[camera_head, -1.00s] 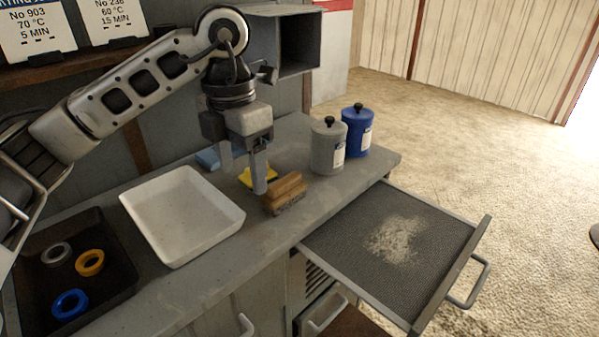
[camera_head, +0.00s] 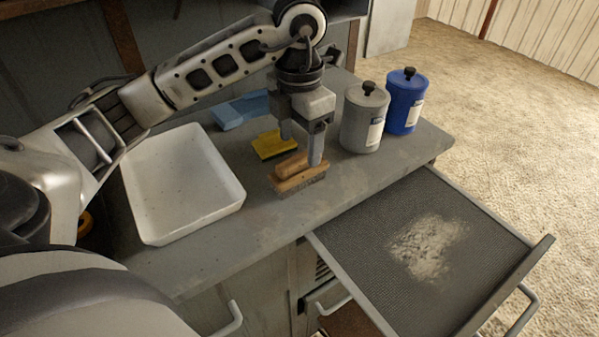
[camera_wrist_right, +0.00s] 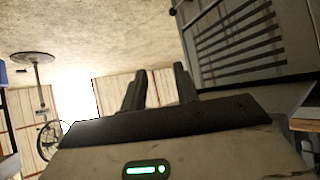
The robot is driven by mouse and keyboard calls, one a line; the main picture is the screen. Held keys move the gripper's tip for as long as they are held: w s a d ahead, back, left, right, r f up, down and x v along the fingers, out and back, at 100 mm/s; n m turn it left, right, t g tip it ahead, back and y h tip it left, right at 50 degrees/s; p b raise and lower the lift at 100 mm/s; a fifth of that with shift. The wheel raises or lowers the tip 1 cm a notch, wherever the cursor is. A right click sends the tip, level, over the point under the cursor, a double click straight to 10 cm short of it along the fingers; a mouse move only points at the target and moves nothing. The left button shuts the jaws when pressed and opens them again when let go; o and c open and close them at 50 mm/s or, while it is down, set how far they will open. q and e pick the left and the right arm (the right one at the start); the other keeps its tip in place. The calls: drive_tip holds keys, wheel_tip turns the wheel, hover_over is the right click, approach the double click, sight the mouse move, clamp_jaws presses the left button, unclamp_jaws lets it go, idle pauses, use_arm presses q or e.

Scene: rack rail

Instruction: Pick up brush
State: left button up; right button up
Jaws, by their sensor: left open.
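The brush (camera_head: 300,181) lies on the grey worktop near its front edge, wooden handle up and bristles down. My left gripper (camera_head: 301,151) is open and points down at the brush. Its nearer finger overlaps the right part of the handle in the picture; its other finger is behind and to the left. I cannot tell whether either finger touches the brush. My right gripper (camera_wrist_right: 158,82) shows in the right wrist view with its two fingers apart and nothing between them, away from the brush.
A white tray (camera_head: 148,222) stands left of the brush. A yellow sponge (camera_head: 272,144) and a blue cloth or block (camera_head: 240,111) lie behind it. A grey canister (camera_head: 364,118) and a blue canister (camera_head: 404,101) stand to the right. An open mesh-bottomed drawer (camera_head: 365,225) holds pale powder.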

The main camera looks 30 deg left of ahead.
sight(299, 157)
use_arm(q)
drive_tip(key=shift+s+f+p, duration=0.1)
drive_tip(key=shift+f+p, duration=0.5)
drive_tip(key=shift+f, duration=2.45)
drive_tip(key=c, duration=1.1)
